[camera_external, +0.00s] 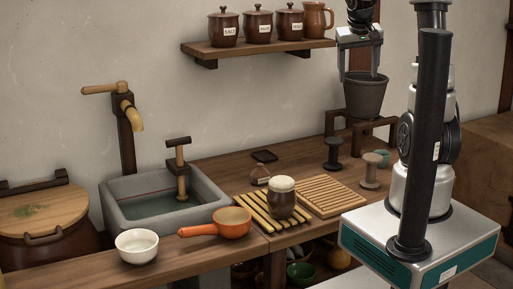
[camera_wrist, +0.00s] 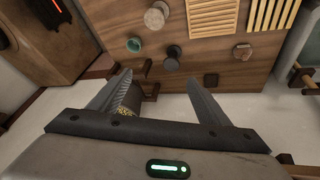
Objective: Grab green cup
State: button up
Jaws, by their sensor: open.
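A small teal-green cup (camera_external: 382,158) stands on the wooden counter at the right, just behind a pale spool-shaped piece that partly hides it. It also shows in the wrist view (camera_wrist: 134,45) as a small round teal thing above the left finger. My gripper (camera_external: 359,76) is high above the counter at the upper right, fingers pointing down, well above the cup and apart from it. In the wrist view my gripper (camera_wrist: 160,78) has its fingers spread with nothing held between them.
A dark pot (camera_external: 365,97) on a wooden stand (camera_external: 334,118) is close under my gripper. A dark spool-shaped piece (camera_external: 333,153) and the pale one (camera_external: 371,172) stand near the cup. A slatted board (camera_external: 328,196) lies left. A shelf (camera_external: 262,46) holds jars.

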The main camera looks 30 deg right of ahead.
jog(key=w+d+f+m+b, duration=0.1)
jog(key=w+d+f+b, duration=0.1)
jog(key=d+f, duration=0.4)
jog(key=w+d+f+m+b, duration=0.1)
jog(key=w+d+f+b, duration=0.1)
jog(key=d+f, duration=0.5)
jog(key=w+d+f+m+b, duration=0.2)
jog(key=d+f, duration=0.5)
jog(key=f, duration=0.7)
jog(key=shift+w+d+y+b, duration=0.1)
jog(key=shift+w+y+b, duration=0.25)
jog(key=shift+w, duration=0.25)
jog(key=shift+b+x, duration=0.75)
jog(key=shift+x, duration=2.45)
jog(key=shift+s, duration=0.15)
